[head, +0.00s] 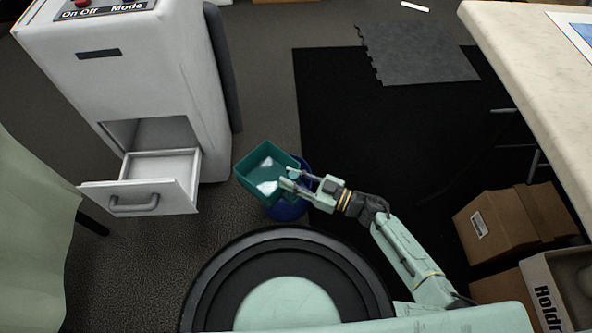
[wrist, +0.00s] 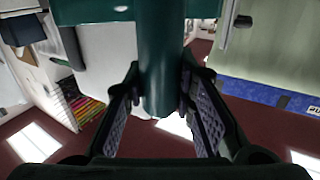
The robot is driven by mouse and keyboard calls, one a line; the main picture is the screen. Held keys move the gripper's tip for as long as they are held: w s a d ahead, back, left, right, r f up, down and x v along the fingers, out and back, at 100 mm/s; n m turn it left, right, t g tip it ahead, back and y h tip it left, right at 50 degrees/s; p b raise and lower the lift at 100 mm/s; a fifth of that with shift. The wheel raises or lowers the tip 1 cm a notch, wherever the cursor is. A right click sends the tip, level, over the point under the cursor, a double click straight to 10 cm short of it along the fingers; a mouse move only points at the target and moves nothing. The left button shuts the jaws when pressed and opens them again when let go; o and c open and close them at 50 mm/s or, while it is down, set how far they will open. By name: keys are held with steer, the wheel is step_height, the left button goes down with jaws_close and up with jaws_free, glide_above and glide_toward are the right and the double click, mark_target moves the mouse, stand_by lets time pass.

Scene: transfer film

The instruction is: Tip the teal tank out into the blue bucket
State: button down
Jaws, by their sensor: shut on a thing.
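The teal tank (head: 257,170) is an open box held in the air in the head view, tilted, with whitish patches showing inside. My gripper (head: 290,182) is shut on it at its right side. In the wrist view my gripper (wrist: 160,100) has its two fingers on either side of a teal round handle (wrist: 161,60) below the tank's body. The blue bucket (head: 288,208) stands on the floor under and just behind the tank's right side; the tank and my gripper hide much of it. I cannot see into the bucket.
A white machine (head: 150,75) with an open drawer (head: 140,190) stands to the left. Cardboard boxes (head: 510,222) and a pale counter (head: 540,70) are at the right. A black mat (head: 340,90) covers the floor behind, with a loose grey tile (head: 420,55) on it.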

steer(key=shift+r, duration=0.1)
stand_by(0.3)
step_height(320, 180, up, 5)
steer(key=p, duration=0.4)
steer(key=shift+p, duration=0.4)
